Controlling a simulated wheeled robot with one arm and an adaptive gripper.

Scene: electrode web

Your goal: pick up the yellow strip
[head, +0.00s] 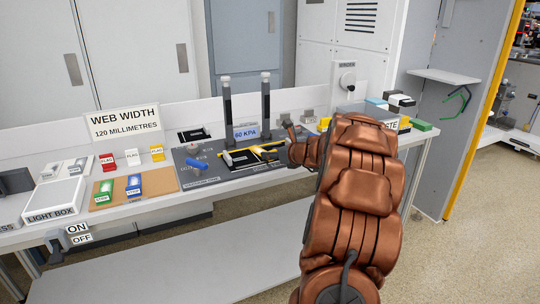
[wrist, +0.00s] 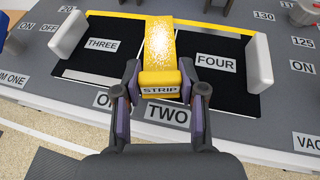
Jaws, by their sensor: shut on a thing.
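The yellow strip (wrist: 160,45) shows in the wrist view. It is a flat yellow piece with a speckled pale top and a raised near end labelled STRIP. It lies over the gap between black panels labelled THREE (wrist: 80,50) and FOUR (wrist: 235,85). My gripper (wrist: 159,84) is shut on the strip's near end, one finger on each side. I cannot tell whether the strip touches the panels. In the head view, my copper-coloured arm reaches to the bench and the gripper is small and partly hidden among yellow and black parts.
White upright blocks (wrist: 69,36) and (wrist: 260,62) flank the panels. In the head view, two dark posts (head: 227,105) stand behind the station near a 60 KPA sign (head: 246,131). A brown board (head: 160,192) with tagged pieces and a light box (head: 55,198) lie left.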

